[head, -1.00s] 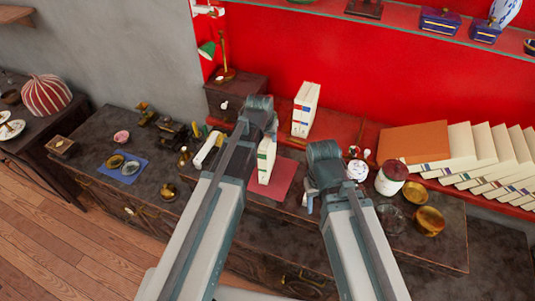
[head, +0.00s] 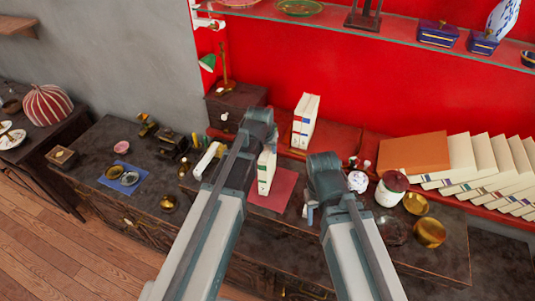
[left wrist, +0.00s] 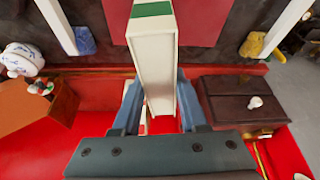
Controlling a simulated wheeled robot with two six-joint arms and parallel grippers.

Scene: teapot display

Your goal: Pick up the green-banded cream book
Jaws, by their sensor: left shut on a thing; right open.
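The cream book with the green band (head: 267,172) stands upright over the red mat (head: 282,190), partly hidden by my left arm in the head view. My left gripper (left wrist: 160,108) is shut on it, with a blue finger at each side. The book also fills the middle of the left wrist view (left wrist: 158,60), its green band at the top. I cannot tell whether its bottom touches the mat. My right gripper (head: 311,212) is open and empty, to the right of the mat; its fingers are mostly hidden.
Another cream book (head: 304,122) stands behind, on the red ledge. A dark chest (head: 232,108) is at its left. A lidded jar (head: 390,190) and brass bowls (head: 430,233) stand right of my right gripper. Leaning books (head: 485,165) fill the back right.

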